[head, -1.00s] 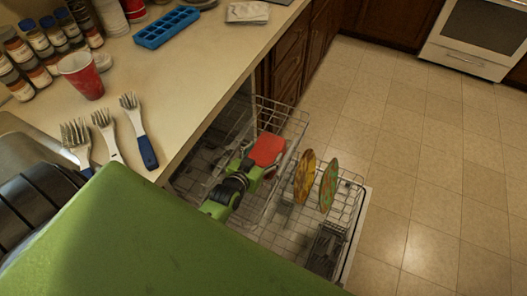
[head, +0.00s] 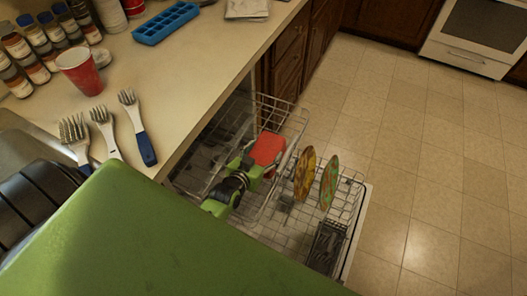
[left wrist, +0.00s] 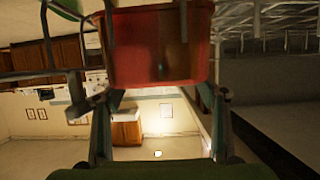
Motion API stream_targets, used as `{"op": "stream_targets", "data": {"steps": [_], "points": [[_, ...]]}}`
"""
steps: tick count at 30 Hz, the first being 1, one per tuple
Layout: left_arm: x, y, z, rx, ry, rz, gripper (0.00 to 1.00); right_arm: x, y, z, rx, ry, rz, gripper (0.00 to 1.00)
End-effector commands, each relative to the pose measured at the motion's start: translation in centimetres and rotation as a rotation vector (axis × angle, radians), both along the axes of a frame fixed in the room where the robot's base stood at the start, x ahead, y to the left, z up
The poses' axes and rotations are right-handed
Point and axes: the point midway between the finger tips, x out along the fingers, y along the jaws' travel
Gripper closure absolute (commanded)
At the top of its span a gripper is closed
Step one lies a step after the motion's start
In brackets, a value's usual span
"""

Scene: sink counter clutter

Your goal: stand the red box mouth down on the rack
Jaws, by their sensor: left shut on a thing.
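The red box (head: 268,148) is over the upper wire rack (head: 284,114) of the open dishwasher, a flat red face showing upward in the head view. My left gripper (head: 256,169) is shut on its near side. In the left wrist view the red box (left wrist: 160,45) fills the top middle, between the two fingers of my left gripper (left wrist: 160,88). I cannot tell whether its lower edge touches the rack wires, and its mouth is hidden. My right gripper is in neither view.
Two patterned plates (head: 305,174) stand upright in the lower rack (head: 346,205), with a dark cutlery basket (head: 326,246) nearby. The counter (head: 185,75) on the left holds a red cup (head: 78,72), several forks or brushes, jars and a blue ice tray (head: 166,23).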

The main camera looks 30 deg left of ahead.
Motion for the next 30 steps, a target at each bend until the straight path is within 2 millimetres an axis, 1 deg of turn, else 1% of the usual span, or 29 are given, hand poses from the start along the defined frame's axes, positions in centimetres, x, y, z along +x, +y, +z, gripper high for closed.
{"op": "stream_targets", "data": {"steps": [17, 18, 20, 30], "points": [[0.04, 0.0, -0.87, 0.0, -0.001, 0.0, 0.56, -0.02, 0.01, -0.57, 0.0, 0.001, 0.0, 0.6], [0.05, 0.0, -0.83, 0.0, -0.002, 0.0, 0.3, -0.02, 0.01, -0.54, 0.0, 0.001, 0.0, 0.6], [0.04, -0.01, -0.82, 0.0, -0.002, 0.0, 0.15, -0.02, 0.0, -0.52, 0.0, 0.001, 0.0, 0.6], [0.0, -0.01, -0.84, 0.0, 0.0, 0.0, 0.15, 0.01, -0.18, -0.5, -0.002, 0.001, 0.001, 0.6]]}}
